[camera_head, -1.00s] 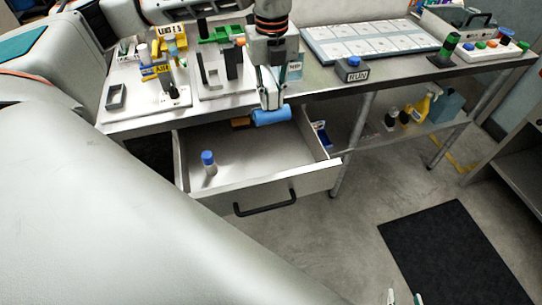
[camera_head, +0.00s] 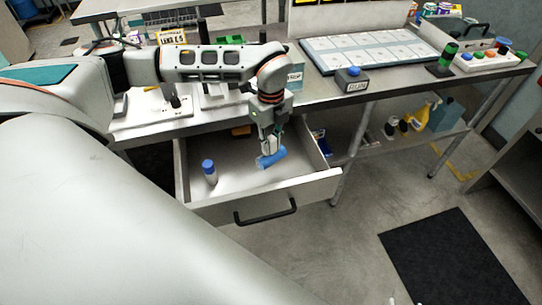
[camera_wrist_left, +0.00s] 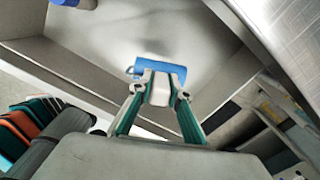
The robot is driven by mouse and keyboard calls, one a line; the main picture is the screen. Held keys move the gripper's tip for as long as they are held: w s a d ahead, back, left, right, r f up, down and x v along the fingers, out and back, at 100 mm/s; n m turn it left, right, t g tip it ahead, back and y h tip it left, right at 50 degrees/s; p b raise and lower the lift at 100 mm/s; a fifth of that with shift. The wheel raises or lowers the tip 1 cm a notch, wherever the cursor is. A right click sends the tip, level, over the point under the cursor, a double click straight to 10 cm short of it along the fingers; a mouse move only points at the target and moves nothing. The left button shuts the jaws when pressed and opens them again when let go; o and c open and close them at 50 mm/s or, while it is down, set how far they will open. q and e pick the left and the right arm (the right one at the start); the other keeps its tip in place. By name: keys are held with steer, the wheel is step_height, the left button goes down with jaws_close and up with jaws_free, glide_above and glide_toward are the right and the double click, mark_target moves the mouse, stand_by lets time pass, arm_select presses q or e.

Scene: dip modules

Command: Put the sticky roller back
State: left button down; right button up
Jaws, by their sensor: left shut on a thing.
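The sticky roller is a blue cylinder (camera_head: 271,159) with a pale handle. My left gripper (camera_head: 270,146) is shut on it and holds it over the inside of the open drawer (camera_head: 312,188), right of the middle. In the left wrist view the blue roller (camera_wrist_left: 172,69) lies just past the fingertips (camera_wrist_left: 160,93), with the drawer floor behind it. I cannot tell whether the roller touches the floor. Tips of my right gripper (camera_head: 405,301) barely show at the bottom edge, apart and empty.
A white bottle with a blue cap (camera_head: 209,173) stands in the drawer's left part. An orange-brown block (camera_head: 241,130) lies at its back. The worktop (camera_head: 330,88) overhangs the drawer's rear. Between bottle and roller the drawer floor is clear.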

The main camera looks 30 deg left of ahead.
mark_target(271, 155)
arm_select(q)
step_height(271, 155, down, 5)
steer(key=shift+f, duration=0.6)
steer(key=shift+f, duration=0.1)
steer(key=c, duration=1.9)
jaws_free()
steer(key=shift+r, duration=0.45)
step_height(271, 155, up, 11)
steer(key=shift+r+b, duration=0.2)
steer(key=shift+b, duration=0.2)
